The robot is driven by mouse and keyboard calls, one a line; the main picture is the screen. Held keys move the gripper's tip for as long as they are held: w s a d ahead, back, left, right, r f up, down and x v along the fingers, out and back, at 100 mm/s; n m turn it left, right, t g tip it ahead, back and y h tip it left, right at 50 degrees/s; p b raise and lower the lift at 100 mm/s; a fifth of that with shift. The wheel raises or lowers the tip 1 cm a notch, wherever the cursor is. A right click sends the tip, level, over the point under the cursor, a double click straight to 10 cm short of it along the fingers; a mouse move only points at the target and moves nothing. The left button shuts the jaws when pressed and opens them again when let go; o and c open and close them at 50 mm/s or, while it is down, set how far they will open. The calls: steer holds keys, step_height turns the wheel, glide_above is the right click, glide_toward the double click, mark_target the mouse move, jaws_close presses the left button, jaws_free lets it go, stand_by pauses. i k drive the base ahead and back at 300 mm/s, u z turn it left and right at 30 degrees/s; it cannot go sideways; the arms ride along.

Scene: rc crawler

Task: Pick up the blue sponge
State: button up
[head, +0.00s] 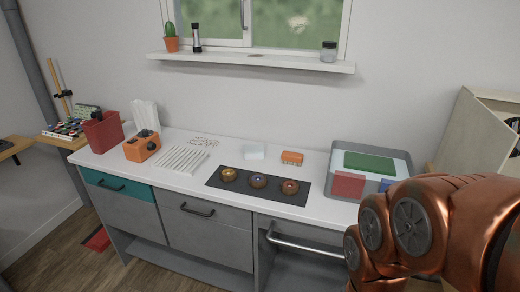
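A darker blue piece (387,185) shows at the right front of a grey bin (341,146), partly hidden by my arm. My copper-coloured arm fills the lower right, and my gripper is out of view.
The bin also shows a green piece (369,161) and a red piece (348,185). A white slatted rack (181,159) and an orange box (142,147) stand left.

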mark_target(255, 152)
steer(key=i, duration=1.1)
steer(key=u, duration=1.7)
